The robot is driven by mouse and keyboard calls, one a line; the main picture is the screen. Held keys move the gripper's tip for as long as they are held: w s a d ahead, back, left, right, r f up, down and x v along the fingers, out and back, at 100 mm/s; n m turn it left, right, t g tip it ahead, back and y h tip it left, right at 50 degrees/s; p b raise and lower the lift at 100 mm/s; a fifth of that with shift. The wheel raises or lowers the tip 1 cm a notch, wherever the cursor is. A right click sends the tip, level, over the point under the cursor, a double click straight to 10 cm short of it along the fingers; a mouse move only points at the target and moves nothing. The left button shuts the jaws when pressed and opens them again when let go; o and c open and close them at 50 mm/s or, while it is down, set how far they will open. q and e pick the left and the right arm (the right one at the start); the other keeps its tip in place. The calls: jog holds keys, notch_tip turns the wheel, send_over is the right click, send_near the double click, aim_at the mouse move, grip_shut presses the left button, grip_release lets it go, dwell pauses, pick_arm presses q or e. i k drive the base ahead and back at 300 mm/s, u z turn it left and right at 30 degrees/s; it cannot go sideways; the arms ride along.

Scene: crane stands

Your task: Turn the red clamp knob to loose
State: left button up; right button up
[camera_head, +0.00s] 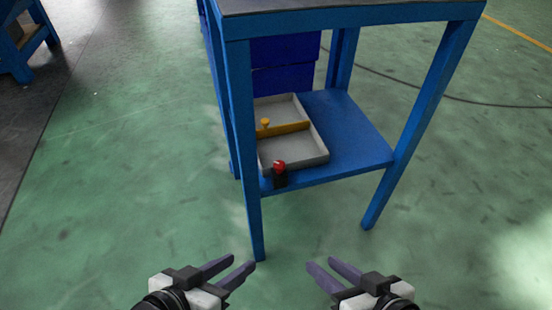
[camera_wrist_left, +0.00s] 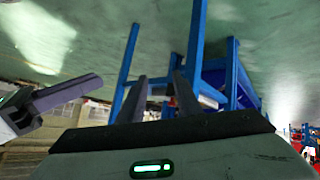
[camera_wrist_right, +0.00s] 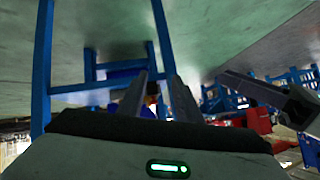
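The red clamp knob (camera_head: 280,165) sits on a small black clamp (camera_head: 280,180) at the front edge of the blue stand's lower shelf (camera_head: 345,140). My left gripper (camera_head: 243,265) is open and empty, low in the head view, in front of and left of the knob. My right gripper (camera_head: 320,262) is open and empty, in front of and right of the knob. Both are well apart from the clamp. The wrist views show the left fingers (camera_wrist_left: 158,92) and the right fingers (camera_wrist_right: 158,98) spread with nothing between them. The knob is not clear in either wrist view.
A grey tray (camera_head: 318,150) with a yellow divider (camera_head: 284,131) and a yellow knob (camera_head: 265,122) lies on the shelf behind the clamp. Blue bins (camera_head: 285,65) stand behind it. The stand's front legs (camera_head: 246,160) and top (camera_head: 340,15) frame the shelf. The green floor in front is clear.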

aim_at(278, 166)
jog(key=z, duration=1.9)
jog(key=k, duration=0.6)
jog(key=u, duration=2.4)
jog(key=i, duration=0.5)
jog(key=z, duration=0.05)
